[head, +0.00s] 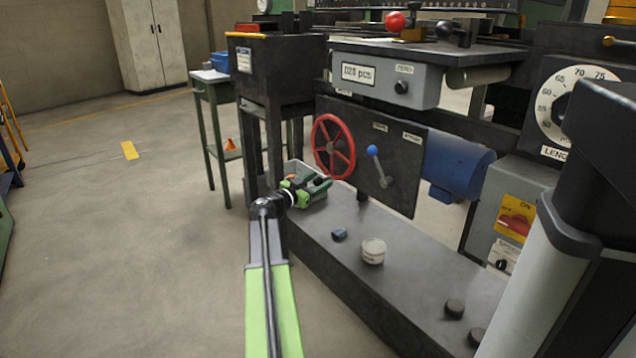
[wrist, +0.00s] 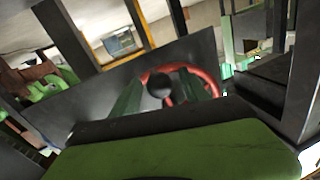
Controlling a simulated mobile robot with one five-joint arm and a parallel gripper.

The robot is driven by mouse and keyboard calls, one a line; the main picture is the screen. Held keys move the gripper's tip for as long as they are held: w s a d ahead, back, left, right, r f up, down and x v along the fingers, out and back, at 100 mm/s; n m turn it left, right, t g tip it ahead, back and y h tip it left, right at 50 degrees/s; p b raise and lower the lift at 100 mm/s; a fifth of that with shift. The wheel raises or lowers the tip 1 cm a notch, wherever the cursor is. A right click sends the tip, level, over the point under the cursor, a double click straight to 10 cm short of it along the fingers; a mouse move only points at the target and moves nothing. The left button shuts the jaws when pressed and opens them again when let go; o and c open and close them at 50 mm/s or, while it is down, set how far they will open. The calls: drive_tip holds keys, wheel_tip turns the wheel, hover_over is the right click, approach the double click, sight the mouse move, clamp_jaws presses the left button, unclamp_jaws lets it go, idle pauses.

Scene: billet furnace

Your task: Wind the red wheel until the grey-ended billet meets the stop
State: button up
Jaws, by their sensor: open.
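The red wheel (head: 333,147) is a spoked handwheel on the dark front panel of the machine. Part of its rim shows in the wrist view (wrist: 207,75), behind the fingers. My gripper (head: 325,184) is open by the wheel's lower edge. In the wrist view, a round black knob (wrist: 160,85) shows between the open fingers (wrist: 166,88), in front of the wheel. I cannot tell whether the fingers touch it. I cannot make out the grey-ended billet or the stop in either view.
A blue-knobbed lever (head: 373,151) stands right of the wheel, below a counter box (head: 385,78).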

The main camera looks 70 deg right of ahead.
drive_tip(key=c, duration=1.1)
clamp_jaws()
drive_tip(key=shift+s+d, duration=0.1)
drive_tip(key=shift+s, duration=0.05)
